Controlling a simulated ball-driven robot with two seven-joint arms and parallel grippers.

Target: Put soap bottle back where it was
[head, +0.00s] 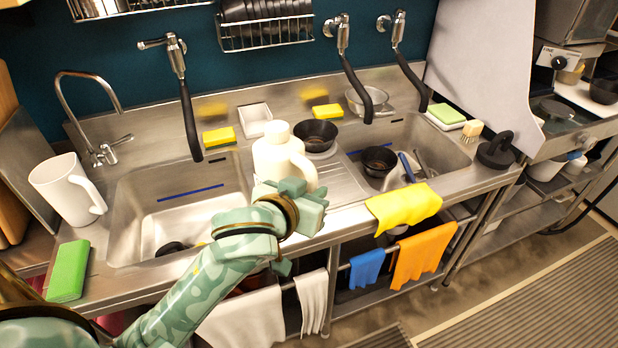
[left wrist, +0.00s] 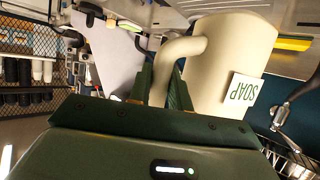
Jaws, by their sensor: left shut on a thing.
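The soap bottle (head: 280,158) is a cream jug with a side handle and a round cap. In the head view it is upright at the divider between the two sinks. My left gripper (head: 292,200) is in front of it, shut on its handle. In the left wrist view the bottle (left wrist: 228,60) shows a white label reading SOAP, and the fingers (left wrist: 165,88) close around the lower end of its handle. The bottle's base is hidden behind my gripper in the head view, so I cannot tell whether it touches the counter. My right gripper is not in view.
A white pitcher (head: 67,188) and green sponge (head: 68,270) are left of the left sink (head: 140,205). A black bowl (head: 316,134) is just right of the bottle. A yellow cloth (head: 404,205) hangs over the front edge. A white dish (head: 254,119) and sponges stand behind.

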